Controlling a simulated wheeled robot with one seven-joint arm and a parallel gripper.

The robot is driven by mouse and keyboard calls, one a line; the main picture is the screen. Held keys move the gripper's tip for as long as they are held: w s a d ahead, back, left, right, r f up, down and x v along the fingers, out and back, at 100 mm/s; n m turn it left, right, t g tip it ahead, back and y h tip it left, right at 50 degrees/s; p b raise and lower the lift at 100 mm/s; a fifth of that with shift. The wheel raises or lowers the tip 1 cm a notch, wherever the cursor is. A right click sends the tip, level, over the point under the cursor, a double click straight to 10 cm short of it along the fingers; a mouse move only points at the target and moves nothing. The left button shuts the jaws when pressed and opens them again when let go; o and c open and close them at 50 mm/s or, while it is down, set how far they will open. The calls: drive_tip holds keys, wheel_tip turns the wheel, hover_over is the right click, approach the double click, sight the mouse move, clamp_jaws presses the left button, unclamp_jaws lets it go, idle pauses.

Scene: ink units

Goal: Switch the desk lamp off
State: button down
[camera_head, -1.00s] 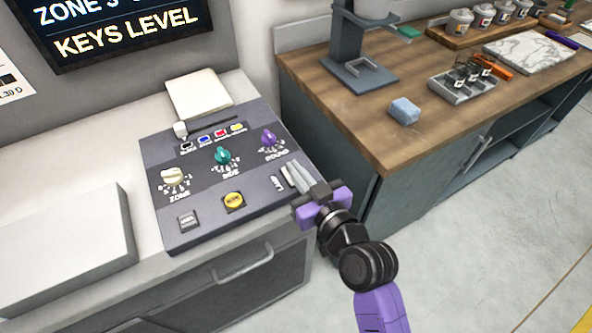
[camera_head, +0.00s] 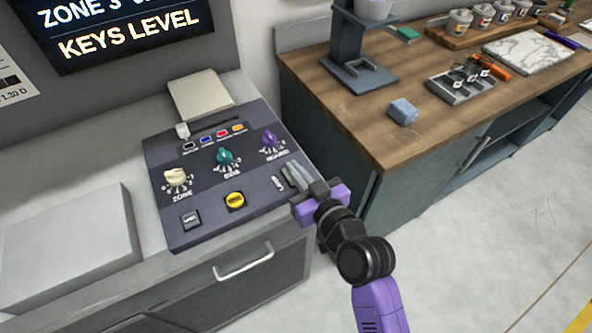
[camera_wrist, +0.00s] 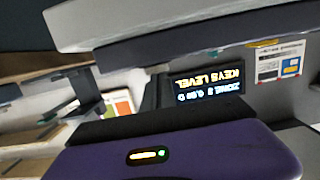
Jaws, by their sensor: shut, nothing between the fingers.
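The desk has a dark sloped control panel (camera_head: 200,235) with knobs and buttons. A small pale switch (camera_head: 278,183) sits near the panel's right edge; its marking is too small to read. No separate desk lamp can be made out for certain, nor whether one is lit. My gripper (camera_head: 289,165) is shut and empty, over the panel's right edge, just right of the small switch. I cannot tell whether it touches the panel. The wrist view is upside down and shows my gripper's purple body (camera_wrist: 200,155) and the display (camera_wrist: 208,87), not the switch.
The panel also carries a cream knob (camera_head: 176,177), a teal knob (camera_head: 224,156), a purple knob (camera_head: 268,139), a yellow button (camera_head: 235,201) and a grey button (camera_head: 190,219). A wooden-topped bench (camera_head: 350,120) with a blue block (camera_head: 403,112) stands to the right.

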drive_tip(key=r+p, duration=0.2)
drive_tip(key=r, duration=0.1)
drive_tip(key=shift+w+a+r, duration=0.1)
drive_tip(key=shift+w+r, duration=0.1)
drive_tip(key=shift+r, duration=0.1)
drive_tip(key=r+b+v, duration=0.1)
drive_tip(key=b+v, duration=0.1)
drive_tip(key=v, duration=0.8)
drive_tip(key=shift+a+r, duration=0.15)
drive_tip(key=shift+r, duration=0.2)
drive_tip(key=shift+w, duration=0.2)
drive_tip(key=d+r+m+t+h, duration=0.2)
drive_tip(key=d+r+m+t, duration=0.1)
drive_tip(key=d, duration=0.1)
drive_tip(key=s+d+f+m+t+h, duration=0.2)
drive_tip(key=s+d+m+h, duration=0.1)
drive_tip(key=s+d, duration=0.4)
drive_tip(key=s+d+f+g+h, duration=0.1)
drive_tip(key=s+d, duration=0.3)
drive_tip(key=s, duration=0.8)
drive_tip(key=s+d+f+g+h, duration=0.2)
drive_tip(key=s+d+f+h, duration=0.1)
drive_tip(key=s, duration=1)
drive_tip(key=shift+d+f+m+g, duration=0.3)
drive_tip(key=shift+d+f+m, duration=0.15)
drive_tip(key=shift+d, duration=0.2)
